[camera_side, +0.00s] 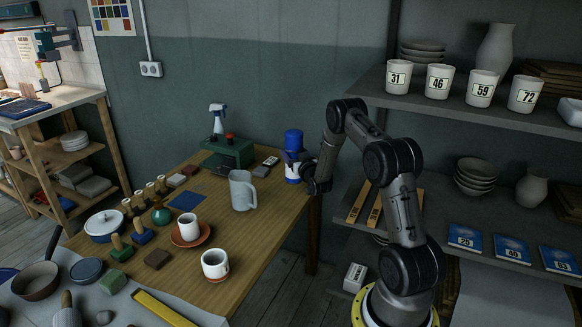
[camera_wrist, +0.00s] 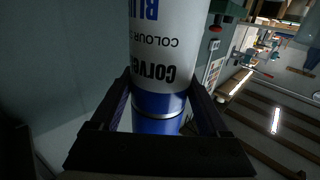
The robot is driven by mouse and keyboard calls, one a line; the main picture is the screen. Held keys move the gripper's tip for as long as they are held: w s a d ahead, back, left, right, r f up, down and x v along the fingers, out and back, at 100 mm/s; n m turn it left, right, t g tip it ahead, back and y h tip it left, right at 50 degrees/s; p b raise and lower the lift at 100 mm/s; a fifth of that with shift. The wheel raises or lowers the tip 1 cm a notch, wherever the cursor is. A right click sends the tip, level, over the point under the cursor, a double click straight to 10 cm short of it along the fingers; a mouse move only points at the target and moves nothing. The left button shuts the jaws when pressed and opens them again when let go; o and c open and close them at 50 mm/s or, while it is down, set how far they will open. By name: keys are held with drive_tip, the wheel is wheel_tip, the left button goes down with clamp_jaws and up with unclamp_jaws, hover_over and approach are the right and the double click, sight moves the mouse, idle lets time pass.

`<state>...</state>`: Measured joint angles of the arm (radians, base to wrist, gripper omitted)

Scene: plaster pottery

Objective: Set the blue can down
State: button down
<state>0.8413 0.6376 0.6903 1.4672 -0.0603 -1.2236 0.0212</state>
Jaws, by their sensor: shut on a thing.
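The blue can (camera_side: 292,168) is a spray can with a blue cap and a white label. It stands upright at the right edge of the wooden table in the side view. Whether its base touches the tabletop or hangs just above it, I cannot tell. My gripper (camera_side: 309,178) is at the can's right side, shut on it. In the wrist view the can (camera_wrist: 165,45) fills the middle, between the two fingers of my gripper (camera_wrist: 160,105), with its printed label upside down.
The wooden table (camera_side: 262,232) carries a grey mug (camera_side: 242,190) left of the can, a green box (camera_side: 228,153) behind, and a white cup on an orange saucer (camera_side: 207,238). Another white cup (camera_side: 215,265) stands nearer. Shelves (camera_side: 450,112) with numbered cups stand at right.

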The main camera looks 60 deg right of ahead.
drive_tip(key=w+d+f, duration=0.2)
drive_tip(key=f, duration=0.1)
drive_tip(key=shift+d+f, duration=0.1)
drive_tip(key=shift+f, duration=0.05)
drive_tip(key=shift+w+d+f, duration=0.15)
drive_tip(key=shift+f, duration=1.5)
drive_tip(key=shift+f, duration=0.15)
unclamp_jaws()
drive_tip(key=shift+f, duration=0.2)
drive_tip(key=shift+r, duration=0.1)
